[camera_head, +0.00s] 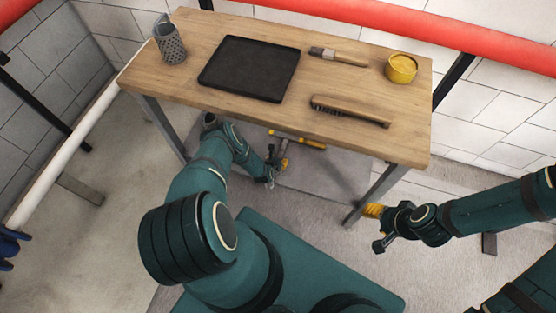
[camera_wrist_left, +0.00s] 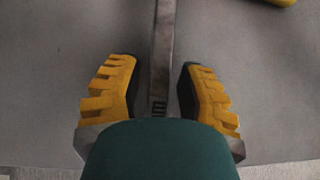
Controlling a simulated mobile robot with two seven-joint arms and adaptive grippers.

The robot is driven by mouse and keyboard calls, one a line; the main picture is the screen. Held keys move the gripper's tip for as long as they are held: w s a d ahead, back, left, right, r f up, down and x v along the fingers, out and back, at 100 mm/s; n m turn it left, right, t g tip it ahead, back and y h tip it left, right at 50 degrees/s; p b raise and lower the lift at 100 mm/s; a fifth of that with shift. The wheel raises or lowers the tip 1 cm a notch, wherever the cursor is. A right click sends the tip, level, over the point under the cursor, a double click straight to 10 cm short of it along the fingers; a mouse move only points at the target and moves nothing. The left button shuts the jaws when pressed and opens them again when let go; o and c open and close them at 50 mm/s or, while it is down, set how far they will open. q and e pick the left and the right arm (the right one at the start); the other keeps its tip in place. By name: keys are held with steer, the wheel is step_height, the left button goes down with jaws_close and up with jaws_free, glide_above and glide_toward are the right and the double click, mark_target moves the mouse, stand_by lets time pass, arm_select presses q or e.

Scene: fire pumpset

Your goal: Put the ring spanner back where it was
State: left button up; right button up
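My left gripper (camera_head: 283,161) is low, in front of and below the table's front edge, with its yellow fingers small in the head view. In the left wrist view its two fingers (camera_wrist_left: 158,88) stand apart on either side of a straight grey metal bar (camera_wrist_left: 163,45). The bar looks like the shank of the ring spanner; no ring end shows, and its near end is hidden behind my gripper body. Slim gaps show between the bar and the fingers. My right gripper (camera_head: 372,210) is beside the table's right front leg, its fingers too small to judge.
The wooden table (camera_head: 330,85) carries a black tray (camera_head: 250,68), a perforated metal cup (camera_head: 170,45), a paintbrush (camera_head: 338,56), a yellow tin (camera_head: 401,68) and a wire brush (camera_head: 350,111). A yellow object (camera_head: 300,139) shows under the table's front edge. Red pipes run along the wall.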

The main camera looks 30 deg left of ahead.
arm_select(q)
steer(key=shift+r, duration=0.1)
steer(key=shift+s+r, duration=0.1)
steer(key=shift+r, duration=0.1)
steer(key=p+v, duration=0.4)
steer(key=v, duration=0.6)
steer(key=shift+r, duration=0.1)
steer(key=shift+v, duration=0.75)
steer(key=shift+s, duration=0.1)
